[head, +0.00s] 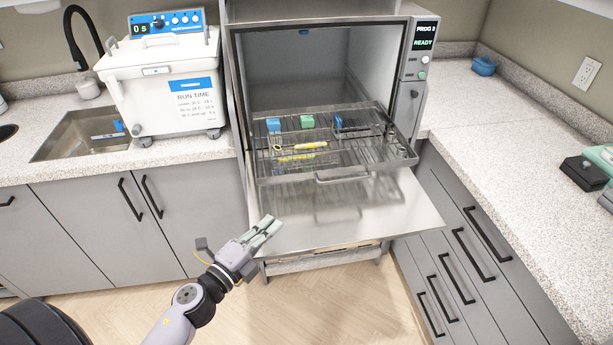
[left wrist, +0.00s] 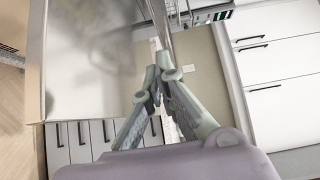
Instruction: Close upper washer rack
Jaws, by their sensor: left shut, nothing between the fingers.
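The upper washer rack (head: 346,174) is a wire rack with a front handle, pulled part way out of the washer (head: 318,72). It holds blue and green blocks and yellow tools. The washer door (head: 386,212) is folded down flat below the rack. My left gripper (head: 270,223) is shut and empty near the door's left front corner, in front of and below the rack, apart from its handle. Its closed fingertips also show in the left wrist view (left wrist: 155,75), with the shiny metal door to the left. My right gripper is not in view.
A white ultrasonic cleaner (head: 165,85) and a sink (head: 88,136) are on the left counter. Grey cabinets flank the washer. The right counter (head: 510,140) holds a black device (head: 583,174). The floor in front is clear.

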